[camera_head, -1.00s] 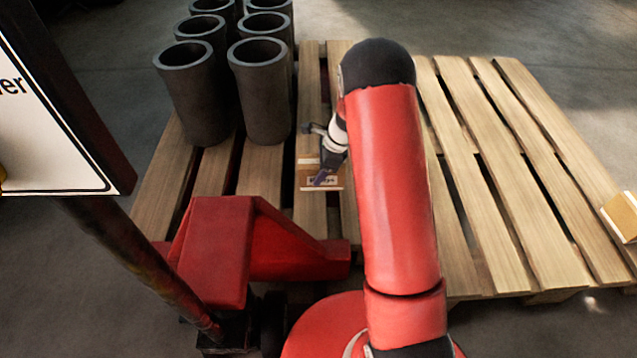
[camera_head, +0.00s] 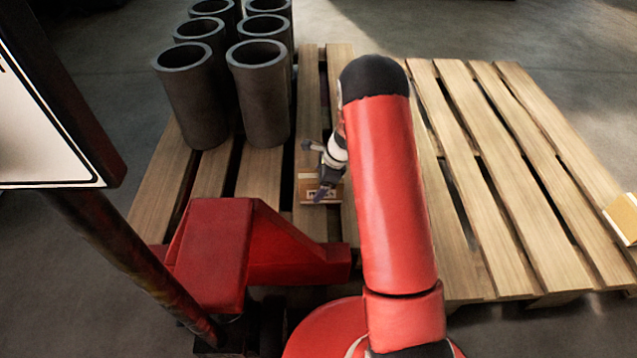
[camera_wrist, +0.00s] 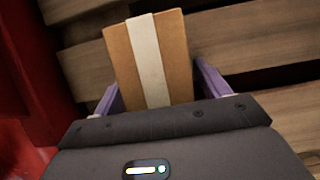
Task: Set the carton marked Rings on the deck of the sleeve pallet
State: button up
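The carton with a white label (camera_head: 321,194) is low over the front of the sleeve pallet's slatted deck (camera_head: 262,176), right of the dark sleeves (camera_head: 262,92). The label is too small to read surely. I cannot tell whether the carton touches the slats. My gripper (camera_head: 327,180) reaches down to it from above and looks shut on it. In the wrist view the brown carton (camera_wrist: 178,60) with a pale tape strip stands between the two purple fingers (camera_wrist: 154,84). The gripper's dark body hides its near end.
A red pallet jack (camera_head: 220,255) stands at the pallet's front edge. A sign on a post (camera_head: 50,130) fills the left side. Empty slats (camera_head: 500,170) lie to the right, with another carton (camera_head: 624,216) at the right edge. Several sleeves stand at the back left.

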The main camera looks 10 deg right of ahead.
jog(key=p+v, duration=0.2)
jog(key=v, duration=1)
jog(key=shift+r+p, duration=0.2)
jog(key=shift+p, duration=0.15)
jog(key=s+a+r+n+t+h, duration=0.15)
jog(key=s+r+n, duration=0.3)
jog(key=r, duration=0.45)
jog(key=s+a+r+n, duration=0.2)
jog(key=s+r+n, duration=0.3)
jog(key=r, duration=0.4)
jog(key=s+r+n+t+h, duration=0.1)
jog(key=s+r+n, duration=0.2)
jog(key=s, duration=0.7)
jog(key=s+r+n+t+h, duration=0.2)
jog(key=s+r+n, duration=0.2)
jog(key=s+n, duration=0.3)
jog(key=shift+s+a+n, duration=0.2)
jog(key=shift+s+n, duration=0.15)
jog(key=shift+s, duration=1.65)
jog(key=shift+r, duration=0.15)
